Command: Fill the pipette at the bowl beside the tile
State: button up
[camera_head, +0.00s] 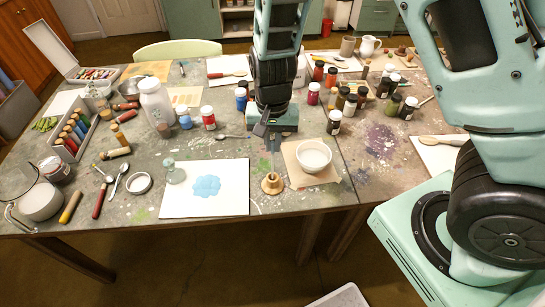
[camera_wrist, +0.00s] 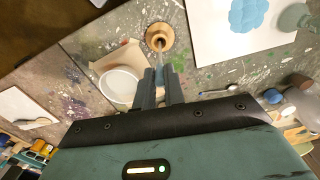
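A white bowl (camera_head: 313,155) with pale contents stands on a beige sheet (camera_head: 332,181). The bowl also shows in the wrist view (camera_wrist: 119,86), left of my fingers. A flat white tile or sheet (camera_head: 230,206) with a blue flower-like patch lies left of it. A small wooden stand (camera_head: 271,183) with a hole sits between them; it shows in the wrist view (camera_wrist: 160,37) just beyond my fingertips. My gripper (camera_head: 262,129) points down behind the stand and bowl, its fingers (camera_wrist: 161,75) close together.
A small glass jar (camera_head: 174,173) stands at the tile's upper left corner. A large white jar (camera_head: 157,104) and several paint bottles stand behind. A spoon (camera_head: 232,137) lies left of my gripper. More bottles (camera_head: 348,105) stand to the right. The table front is mostly clear.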

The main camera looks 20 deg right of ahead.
jog(key=shift+r+p, duration=1.95)
jog(key=shift+r, duration=0.3)
